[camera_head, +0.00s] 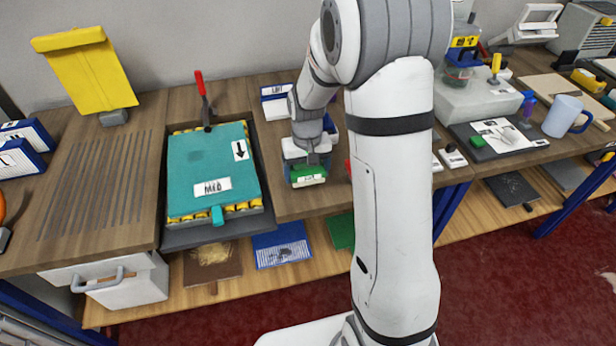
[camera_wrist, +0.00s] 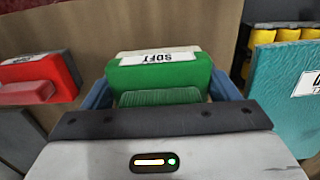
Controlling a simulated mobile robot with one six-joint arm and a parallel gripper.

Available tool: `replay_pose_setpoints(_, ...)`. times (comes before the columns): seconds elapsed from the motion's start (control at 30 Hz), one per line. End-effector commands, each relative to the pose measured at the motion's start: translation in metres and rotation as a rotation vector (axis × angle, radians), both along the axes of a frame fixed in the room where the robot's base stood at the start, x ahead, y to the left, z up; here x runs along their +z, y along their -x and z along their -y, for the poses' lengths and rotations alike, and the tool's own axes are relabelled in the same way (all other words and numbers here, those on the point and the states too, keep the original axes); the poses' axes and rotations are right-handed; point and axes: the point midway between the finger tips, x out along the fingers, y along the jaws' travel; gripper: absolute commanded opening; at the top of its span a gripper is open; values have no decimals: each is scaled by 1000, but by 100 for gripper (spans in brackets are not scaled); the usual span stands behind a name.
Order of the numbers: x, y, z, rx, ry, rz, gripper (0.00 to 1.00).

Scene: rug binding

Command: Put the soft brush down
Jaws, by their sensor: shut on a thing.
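The soft brush is a green block with a pale back edge and a white label reading SOFT. It shows in the wrist view (camera_wrist: 158,76) between the two blue fingers of my gripper (camera_wrist: 160,92). In the head view the brush (camera_head: 308,180) hangs under my gripper (camera_head: 307,163), over the wooden bench top (camera_head: 300,208), right of the teal board. My gripper is shut on the brush. I cannot tell whether its underside touches the bench.
A teal board (camera_head: 200,165) labelled MID lies in a dark tray to the left. A red block (camera_wrist: 40,80) with a white label stands beside the brush in the wrist view. Bare bench lies in front of the brush. A blue mug (camera_head: 566,116) stands far right.

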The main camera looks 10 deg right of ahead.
Motion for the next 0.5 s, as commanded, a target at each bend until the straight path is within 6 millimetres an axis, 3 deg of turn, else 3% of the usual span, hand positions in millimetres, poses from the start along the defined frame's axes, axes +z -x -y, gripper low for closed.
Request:
replay_pose_setpoints(0.2, -29, 0, 1, -1, 0, -2, 57)
replay_pose_setpoints(0.5, -32, 0, 1, -2, 0, 1, 57)
